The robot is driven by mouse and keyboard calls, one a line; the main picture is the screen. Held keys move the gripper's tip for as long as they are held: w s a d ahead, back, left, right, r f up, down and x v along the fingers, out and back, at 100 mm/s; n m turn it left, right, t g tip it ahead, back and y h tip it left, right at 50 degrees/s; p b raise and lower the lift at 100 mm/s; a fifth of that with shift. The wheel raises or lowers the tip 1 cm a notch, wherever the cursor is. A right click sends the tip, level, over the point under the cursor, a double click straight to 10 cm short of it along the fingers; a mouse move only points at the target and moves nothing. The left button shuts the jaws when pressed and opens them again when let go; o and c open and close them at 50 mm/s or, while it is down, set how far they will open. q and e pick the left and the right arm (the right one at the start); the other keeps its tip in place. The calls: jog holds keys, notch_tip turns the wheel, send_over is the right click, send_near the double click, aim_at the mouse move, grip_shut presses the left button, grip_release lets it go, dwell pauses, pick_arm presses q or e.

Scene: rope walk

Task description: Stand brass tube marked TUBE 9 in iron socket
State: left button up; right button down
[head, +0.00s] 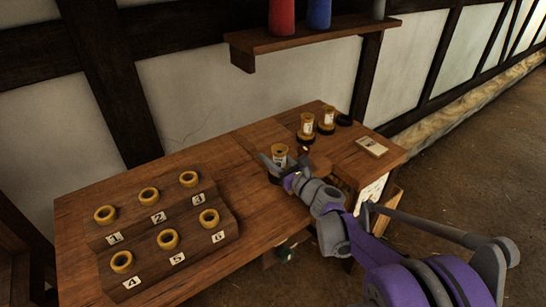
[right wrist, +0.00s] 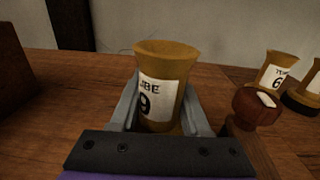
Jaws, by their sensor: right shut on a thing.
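The brass tube marked TUBE 9 (right wrist: 165,80) is upright between the fingers of my right gripper (right wrist: 158,112), flared at its top, its label facing the wrist camera. In the head view the tube (head: 279,152) and my right gripper (head: 279,167) are over the middle of the table. I cannot tell whether the tube's foot touches the wood. An empty-looking dark ring, seemingly an iron socket (head: 344,120), lies at the table's far right. Two labelled brass tubes (head: 307,122) (head: 327,117) stand upright on dark bases beside it. My left gripper does not show.
A stepped wooden rack (head: 190,245) with several numbered brass rings fills the table's left. A reddish-brown rounded thing (right wrist: 258,108) stands close right of my right gripper. A pale card (head: 372,146) lies near the right edge. A wall shelf (head: 300,42) hangs above.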

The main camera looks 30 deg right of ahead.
jog(key=shift+f+b, duration=0.3)
jog(key=shift+f, duration=0.3)
dwell(0.6)
jog(key=c, duration=0.7)
grip_release()
jog(key=shift+o, duration=0.2)
jog(key=shift+s, duration=0.1)
jog(key=s+d+p, duration=0.1)
jog(key=s, duration=1)
jog(key=shift+w, duration=0.1)
